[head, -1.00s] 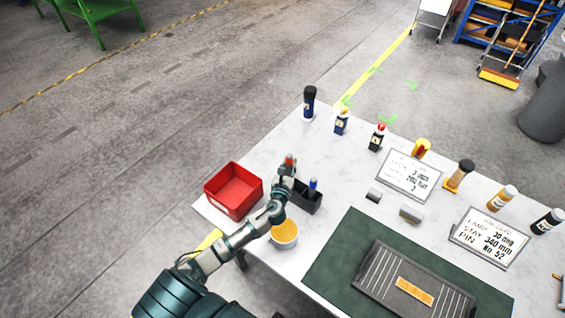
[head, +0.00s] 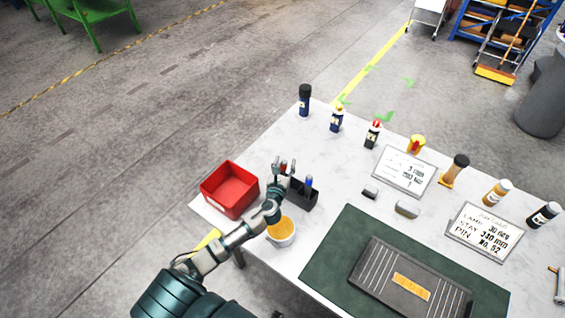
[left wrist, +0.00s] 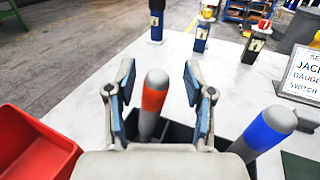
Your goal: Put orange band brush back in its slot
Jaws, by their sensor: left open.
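The orange band brush (left wrist: 153,103) has a grey rounded handle with an orange-red band. It stands nearly upright in the left wrist view, its lower end going down into a compartment of the black holder (head: 304,199). My left gripper (left wrist: 159,82) is open, one finger on each side of the brush, with visible gaps. In the head view this gripper (head: 284,162) is over the left end of the holder. A blue band brush (left wrist: 264,133) stands in the holder's right part; it also shows in the head view (head: 309,185). My right gripper is not in view.
A red bin (head: 230,189) is left of the holder, and a cup of orange material (head: 281,231) is in front. Several bottles, sign cards (head: 405,170) and a dark casting (head: 410,282) on a green mat (head: 331,258) fill the right side.

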